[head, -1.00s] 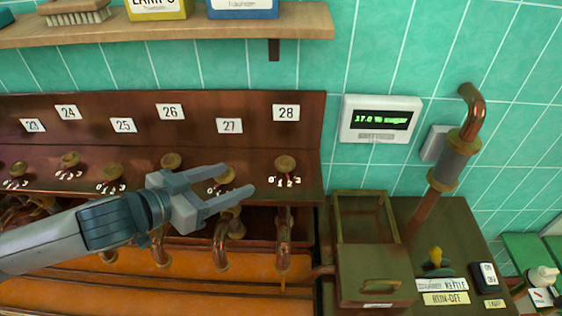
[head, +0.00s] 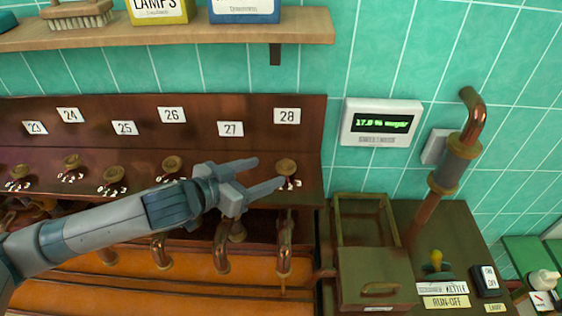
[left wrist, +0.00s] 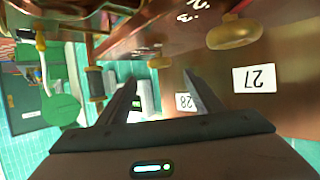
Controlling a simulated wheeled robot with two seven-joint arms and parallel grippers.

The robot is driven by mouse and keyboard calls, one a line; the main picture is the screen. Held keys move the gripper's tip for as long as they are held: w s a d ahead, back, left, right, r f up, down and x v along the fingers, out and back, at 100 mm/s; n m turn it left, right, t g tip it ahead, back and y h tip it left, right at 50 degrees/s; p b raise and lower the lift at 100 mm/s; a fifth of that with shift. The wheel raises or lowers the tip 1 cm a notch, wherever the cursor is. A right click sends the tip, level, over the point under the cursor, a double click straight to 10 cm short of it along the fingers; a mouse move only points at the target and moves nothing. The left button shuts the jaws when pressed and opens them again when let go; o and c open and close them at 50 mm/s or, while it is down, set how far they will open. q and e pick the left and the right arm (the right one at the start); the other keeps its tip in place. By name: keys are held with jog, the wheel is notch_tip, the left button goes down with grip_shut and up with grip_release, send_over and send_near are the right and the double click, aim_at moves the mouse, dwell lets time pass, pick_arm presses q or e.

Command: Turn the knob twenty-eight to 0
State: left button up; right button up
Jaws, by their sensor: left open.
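Knob twenty-eight (head: 286,167) is a round brass knob on the dark wooden panel, below the white label 28 (head: 287,116). Small white marks sit just under it, too small to read. My left gripper (head: 268,174) is open, its fingertips just left of the knob and apart from it. In the left wrist view a small brass knob (left wrist: 159,62) shows beyond the two open fingers (left wrist: 165,88), near the upside-down label 28 (left wrist: 186,102). My right gripper is in neither view.
Knob 27 is hidden behind my left gripper in the head view; a larger brass knob (left wrist: 235,32) beside label 27 (left wrist: 262,78) shows in the wrist view. Copper pipes (head: 284,250) hang below. A display (head: 380,123) is on the tiled wall, and a wooden box (head: 375,275) stands right.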

aim_at(285, 165)
pick_arm(q)
jog(key=p+x, duration=0.2)
jog(key=x, duration=0.5)
jog(key=shift+w+d+f, duration=0.1)
jog(key=shift+w+d, duration=0.05)
jog(key=shift+w, duration=0.05)
jog(key=c, duration=1.1)
